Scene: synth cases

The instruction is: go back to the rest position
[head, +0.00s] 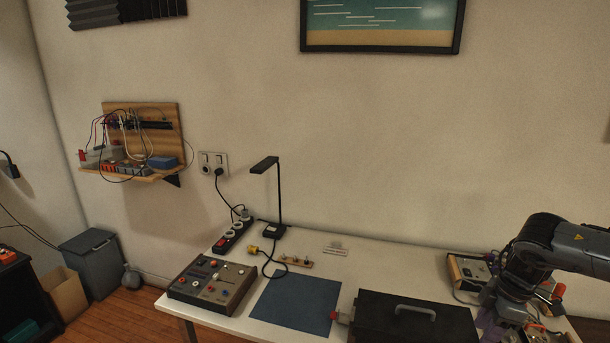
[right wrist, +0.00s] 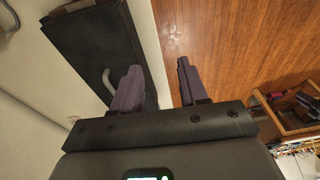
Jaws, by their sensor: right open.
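My right arm comes in from the right edge of the head view, and its gripper (head: 490,322) hangs low over the right part of the table, partly cut off by the bottom edge. In the right wrist view the two purple fingers of my right gripper (right wrist: 157,78) stand apart with nothing between them. Beyond them lie the white table's edge and the wooden floor. The left finger overlaps the black case in that view. My left gripper is not in view.
A black case (head: 415,318) with a grey handle lies beside my right gripper on the white table (head: 375,262). A blue mat (head: 296,303), a control box (head: 212,284) and a desk lamp (head: 279,195) are further left. A device (head: 468,270) stands behind my right arm.

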